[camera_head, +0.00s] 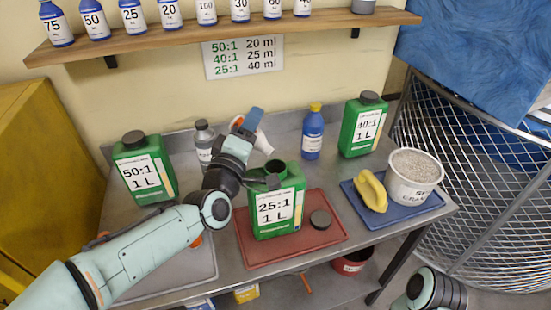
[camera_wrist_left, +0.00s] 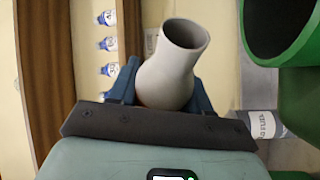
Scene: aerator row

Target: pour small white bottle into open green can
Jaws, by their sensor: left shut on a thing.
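The small white bottle (camera_head: 263,143) is held by my left gripper (camera_head: 250,122) and is tilted above and behind the open green can. In the left wrist view the white bottle (camera_wrist_left: 172,68) sits between the blue fingers of the left gripper (camera_wrist_left: 162,92), with its open mouth showing. The open green can (camera_head: 275,215), labelled 25:1 1 L, stands on a red tray (camera_head: 335,235); its mouth faces up. The can's green rim (camera_wrist_left: 258,57) shows at upper right of the left wrist view, apart from the bottle. No stream of liquid is visible.
Capped green cans (camera_head: 145,170) and (camera_head: 363,125) stand either side. A grey bottle (camera_head: 204,138) and a blue bottle (camera_head: 313,132) stand behind. A blue tray (camera_head: 405,212) holds a white tub (camera_head: 413,178) and yellow object (camera_head: 371,190).

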